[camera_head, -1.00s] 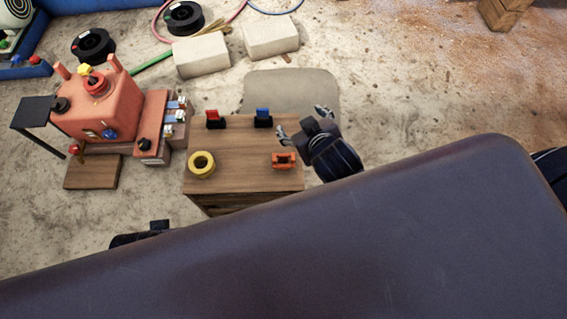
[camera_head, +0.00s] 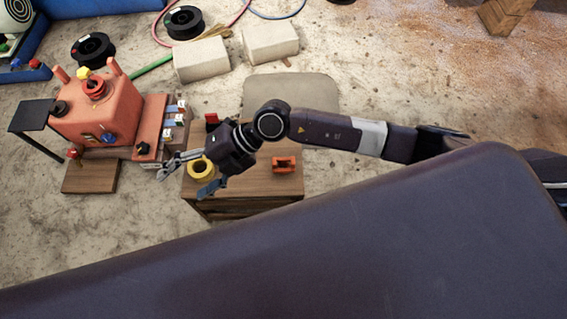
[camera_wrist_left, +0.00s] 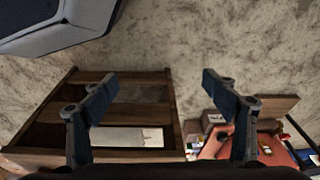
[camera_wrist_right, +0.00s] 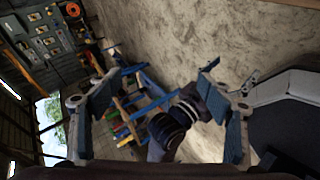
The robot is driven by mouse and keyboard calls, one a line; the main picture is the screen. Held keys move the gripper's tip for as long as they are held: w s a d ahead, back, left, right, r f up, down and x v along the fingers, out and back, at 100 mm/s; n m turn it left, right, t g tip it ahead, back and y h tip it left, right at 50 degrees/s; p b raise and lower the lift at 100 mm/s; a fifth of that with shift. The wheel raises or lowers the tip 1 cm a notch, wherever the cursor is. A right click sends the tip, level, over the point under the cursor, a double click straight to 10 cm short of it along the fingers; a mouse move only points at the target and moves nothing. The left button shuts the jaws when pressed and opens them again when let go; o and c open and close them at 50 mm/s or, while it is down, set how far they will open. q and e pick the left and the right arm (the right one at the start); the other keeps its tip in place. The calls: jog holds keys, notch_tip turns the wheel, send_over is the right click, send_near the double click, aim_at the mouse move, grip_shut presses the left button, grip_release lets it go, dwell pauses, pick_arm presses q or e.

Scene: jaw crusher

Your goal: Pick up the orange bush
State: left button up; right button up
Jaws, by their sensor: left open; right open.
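The orange bush (camera_head: 284,164), a small orange block-like piece, sits on the right part of the wooden cabinet top (camera_head: 255,185). My right gripper (camera_head: 188,177) is open over the left side of the cabinet, near the yellow ring (camera_head: 200,169), and is well left of the orange bush. Its spread, empty fingers also show in the right wrist view (camera_wrist_right: 158,88). My left gripper (camera_wrist_left: 160,85) is open and empty in the left wrist view, with the cabinet's open front (camera_wrist_left: 110,76) beyond it; it is not seen in the head view.
A red clip (camera_head: 211,119) stands at the back of the cabinet top; my right arm hides the area beside it. The orange-red crusher machine (camera_head: 100,112) stands on the left. Pale blocks (camera_head: 201,58), black spools (camera_head: 184,22) and hoses lie on the floor behind.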

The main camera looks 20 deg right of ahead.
jog(key=w+d+f+h, duration=0.3)
jog(key=d+f+h, duration=0.3)
jog(key=d+f, duration=0.55)
pick_arm(q)
notch_tip(320, 180, down, 5)
jog(key=s, duration=0.2)
pick_arm(e)
jog(key=h, duration=0.6)
send_over(284, 162)
jog(key=s, duration=0.1)
jog(key=f, duration=0.2)
jog(key=shift+t, duration=0.3)
jog(key=f, duration=0.2)
jog(key=f+b, duration=0.1)
jog(key=f, duration=0.2)
jog(key=shift+s+a+f+b, duration=0.15)
jog(key=shift+a+f+b, duration=0.15)
jog(key=shift+f, duration=0.55)
pick_arm(q)
jog(key=w+r, duration=0.1)
jog(key=r, duration=0.2)
jog(key=w+r, duration=0.1)
jog(key=r, duration=0.1)
jog(key=shift+w+r, duration=0.2)
jog(key=shift+w, duration=0.1)
pick_arm(e)
jog(key=shift+c, duration=0.4)
jog(key=c, duration=1.3)
jog(key=shift+c, duration=0.4)
